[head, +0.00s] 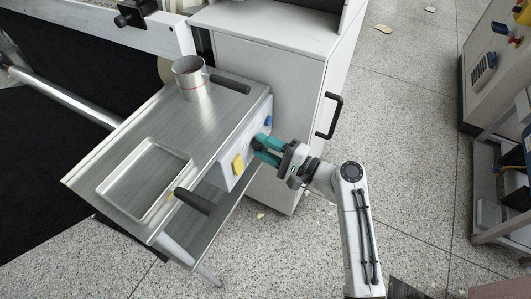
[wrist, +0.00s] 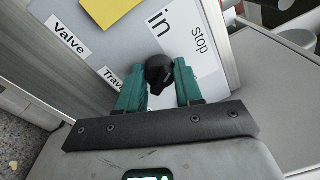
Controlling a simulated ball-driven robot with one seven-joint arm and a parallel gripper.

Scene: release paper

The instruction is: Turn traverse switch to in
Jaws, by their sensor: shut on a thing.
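The traverse switch is a black knob (wrist: 160,72) on a light control panel (head: 245,141). In the wrist view it sits between the two teal fingers of my gripper (wrist: 160,84), which is shut on it. A partly hidden label starting "Trav" (wrist: 112,77) is beside the left finger. The words "in" (wrist: 158,24) and "stop" (wrist: 199,40) are printed above and right of the knob. I cannot tell which word the knob points at.
A yellow part (head: 237,165) and a blue part (head: 268,121) are on the same panel. A "Valve" label (wrist: 68,36) is at upper left in the wrist view. The metal table (head: 125,125) holds a cup (head: 190,78) and a shallow tray (head: 146,178). A cabinet (head: 290,95) stands behind.

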